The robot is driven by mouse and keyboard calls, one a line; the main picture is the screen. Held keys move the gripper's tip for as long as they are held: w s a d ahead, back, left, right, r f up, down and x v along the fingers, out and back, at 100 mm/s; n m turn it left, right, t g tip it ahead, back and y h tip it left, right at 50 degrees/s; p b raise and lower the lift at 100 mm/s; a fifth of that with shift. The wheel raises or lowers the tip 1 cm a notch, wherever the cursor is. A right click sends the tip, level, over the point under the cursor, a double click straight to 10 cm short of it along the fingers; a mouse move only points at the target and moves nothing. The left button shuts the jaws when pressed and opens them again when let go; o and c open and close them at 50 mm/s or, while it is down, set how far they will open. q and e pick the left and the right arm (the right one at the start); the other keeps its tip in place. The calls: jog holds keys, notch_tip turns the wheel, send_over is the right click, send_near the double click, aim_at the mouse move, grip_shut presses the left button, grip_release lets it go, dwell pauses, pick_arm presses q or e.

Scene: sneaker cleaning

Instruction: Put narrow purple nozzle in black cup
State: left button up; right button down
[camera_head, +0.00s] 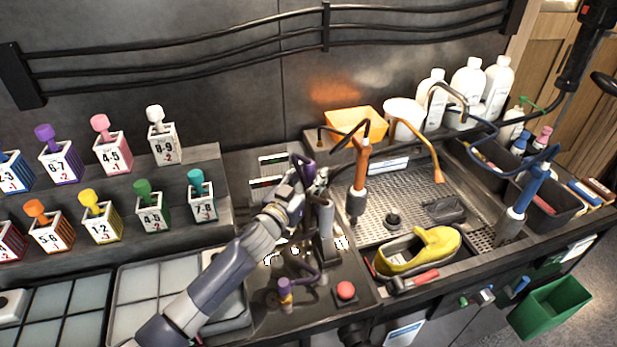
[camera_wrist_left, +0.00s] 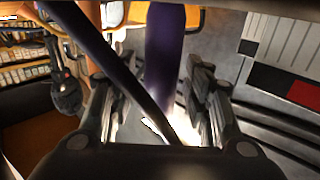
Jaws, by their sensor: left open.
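My left gripper (camera_head: 318,186) reaches in over the back of the dark counter section and is open. In the left wrist view, the left gripper (camera_wrist_left: 155,110) has a thick purple shaft (camera_wrist_left: 165,55) and a thin dark purple tube between its fingers; they are not closed on them. In the head view, a purple-topped piece (camera_head: 302,166) stands right by the gripper, partly hidden by it. Another purple piece on a curved purple tube (camera_head: 285,288) stands nearer the front. I cannot tell which is the narrow nozzle. I cannot make out the black cup for certain. My right gripper is not in view.
A red button (camera_head: 346,290) sits at the counter front. An orange-handled tool (camera_head: 361,165) stands right of the gripper. A yellow-and-grey shoe (camera_head: 425,250) lies at the metal tray's front. Numbered boxes with coloured knobs (camera_head: 152,212) stand on the left shelves.

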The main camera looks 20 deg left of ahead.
pick_arm(q)
jog(key=shift+r, duration=0.15)
jog(key=shift+s, duration=0.15)
jog(key=s+a+b, duration=0.2)
jog(key=s, duration=0.9)
jog(key=shift+s+a, duration=0.15)
jog(key=shift+s, duration=0.05)
